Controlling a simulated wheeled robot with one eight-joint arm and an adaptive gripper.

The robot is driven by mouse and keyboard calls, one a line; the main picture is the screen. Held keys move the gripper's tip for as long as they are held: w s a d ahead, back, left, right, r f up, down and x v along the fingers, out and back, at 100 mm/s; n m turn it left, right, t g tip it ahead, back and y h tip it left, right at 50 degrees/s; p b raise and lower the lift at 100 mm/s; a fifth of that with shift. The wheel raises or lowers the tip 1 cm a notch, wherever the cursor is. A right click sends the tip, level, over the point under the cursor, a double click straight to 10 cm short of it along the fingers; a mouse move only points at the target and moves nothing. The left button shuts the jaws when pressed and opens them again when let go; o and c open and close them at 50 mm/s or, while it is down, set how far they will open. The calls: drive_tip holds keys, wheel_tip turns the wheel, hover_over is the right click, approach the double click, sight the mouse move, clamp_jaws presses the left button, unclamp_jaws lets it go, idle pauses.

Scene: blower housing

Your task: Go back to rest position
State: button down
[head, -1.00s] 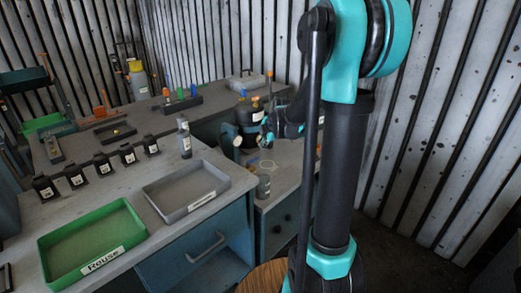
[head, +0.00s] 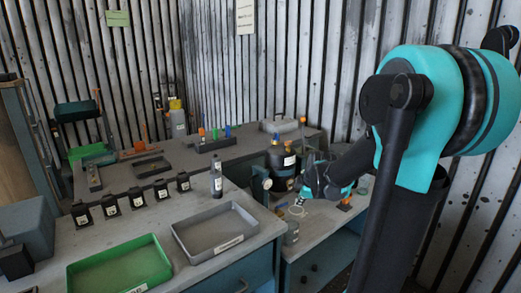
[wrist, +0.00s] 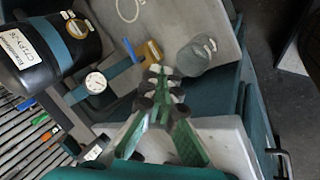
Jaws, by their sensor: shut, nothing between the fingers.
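My gripper (head: 298,202) hangs over the right, lower part of the grey bench in the head view, at the end of my teal and black arm. In the wrist view its green-sided fingers (wrist: 157,75) are drawn together at the tips, with nothing between them. A grey cylindrical container (wrist: 197,55) lies just right of and beyond the fingertips in that view; the head view shows it below my gripper (head: 291,232). A large black labelled bottle (head: 280,168) stands behind my gripper, and it fills the upper left of the wrist view (wrist: 45,60).
A round gauge (wrist: 95,83) is close to my fingers. A green tray (head: 120,265) and a grey tray (head: 215,232) lie on the left bench, near a small bottle (head: 216,180) and several black labelled blocks (head: 110,206). A ribbed metal wall stands behind.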

drive_tip(key=s+f+m, duration=0.4)
drive_tip(key=s+m, duration=0.4)
drive_tip(key=s, duration=0.3)
drive_tip(key=s+d+f+m+g+h, duration=0.1)
drive_tip(key=s+f+m, duration=0.3)
drive_tip(key=s+m, duration=0.4)
drive_tip(key=s, duration=0.3)
drive_tip(key=shift+s+d+f+g, duration=0.15)
drive_tip(key=shift+d+g, duration=0.1)
drive_tip(key=shift+g, duration=0.05)
drive_tip(key=c, duration=2.3)
unclamp_jaws()
